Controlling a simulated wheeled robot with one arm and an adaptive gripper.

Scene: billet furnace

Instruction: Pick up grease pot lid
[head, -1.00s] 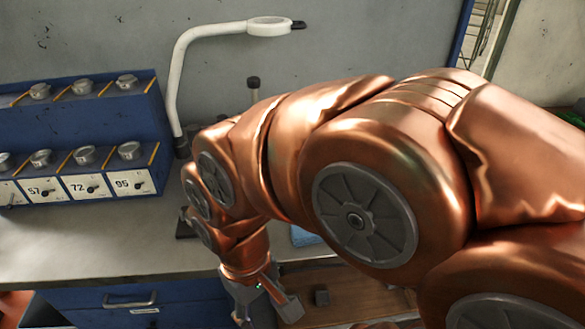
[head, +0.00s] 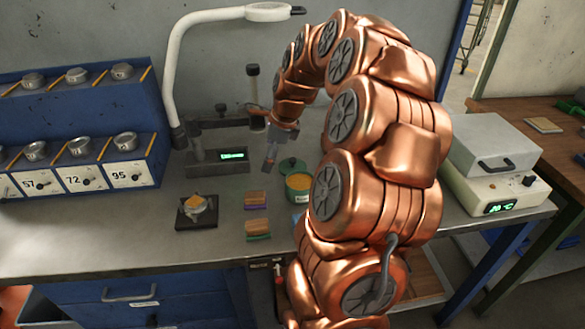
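A small green pot (head: 298,193) with yellow-orange grease showing in its open top stands on the bench near the middle. A round dark green lid (head: 292,165) with a small knob shows just behind the pot's top. I cannot tell whether it lies on the bench or touches the pot. My gripper (head: 268,158) is above the bench, just left of the lid and apart from it in the picture. One grey finger points down. The other finger is not clear, so its opening cannot be told. Nothing is visibly held.
A gauge with a green display (head: 233,156) stands behind left. A blue rack (head: 75,185), a white lamp (head: 172,70) and a heater (head: 495,190) flank the bench.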

